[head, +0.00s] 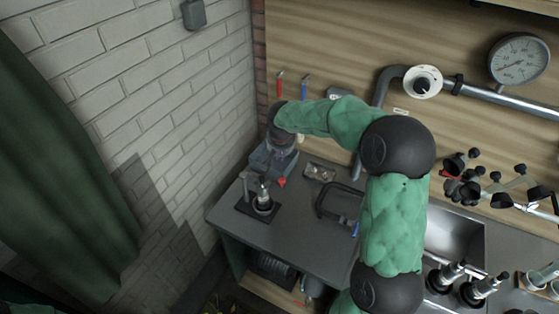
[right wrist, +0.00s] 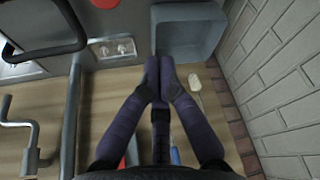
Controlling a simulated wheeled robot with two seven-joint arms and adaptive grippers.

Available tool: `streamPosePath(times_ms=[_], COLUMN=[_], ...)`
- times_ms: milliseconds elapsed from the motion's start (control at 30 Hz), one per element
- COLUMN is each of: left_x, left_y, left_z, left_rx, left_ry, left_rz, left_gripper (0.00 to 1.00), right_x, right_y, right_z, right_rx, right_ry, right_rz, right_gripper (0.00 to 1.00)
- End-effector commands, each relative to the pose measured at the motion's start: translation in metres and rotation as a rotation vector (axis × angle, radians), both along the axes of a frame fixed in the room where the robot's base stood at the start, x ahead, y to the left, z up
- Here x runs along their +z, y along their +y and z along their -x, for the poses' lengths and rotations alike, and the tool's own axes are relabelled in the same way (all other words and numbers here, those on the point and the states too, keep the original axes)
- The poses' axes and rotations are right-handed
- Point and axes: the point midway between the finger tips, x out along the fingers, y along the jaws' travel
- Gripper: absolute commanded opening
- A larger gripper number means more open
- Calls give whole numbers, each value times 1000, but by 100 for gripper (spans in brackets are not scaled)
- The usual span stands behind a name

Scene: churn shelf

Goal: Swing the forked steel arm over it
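My right gripper (head: 284,150) reaches from the right over the back left corner of the bench, at a blue-grey bin (head: 259,158). In the right wrist view its two dark fingers (right wrist: 159,70) meet at the tips, with nothing visible between them, in front of the bin (right wrist: 190,32). Whether they touch the bin I cannot tell. An upright steel and glass device (head: 263,198) stands on a dark square base in front of the bin. A black bent tube (head: 322,197) stands to its right. I cannot make out a forked steel arm for certain. My left gripper is out of view.
A brick wall (head: 130,90) closes the left side. A small grey plate (head: 319,172) lies by the back wall. The sink (head: 455,240) and a rail of black-tipped clamps (head: 490,190) are at the right. The bench front (head: 310,240) is clear.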

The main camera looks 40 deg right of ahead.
Motion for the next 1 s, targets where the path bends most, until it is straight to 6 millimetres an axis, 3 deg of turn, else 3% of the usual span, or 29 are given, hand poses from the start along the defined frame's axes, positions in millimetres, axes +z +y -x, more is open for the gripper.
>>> streamPosePath(times_ms=[100,400,1000], left_x=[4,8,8], left_y=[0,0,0], left_z=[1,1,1], left_rx=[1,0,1], left_ry=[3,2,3], left_rz=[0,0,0], left_gripper=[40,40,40], right_x=[28,61,65], right_y=[5,13,14], right_z=[6,17,18], right_rx=[1,0,-1], right_ry=[-7,-3,-2], right_rz=[1,1,0], right_gripper=[0,0,0])
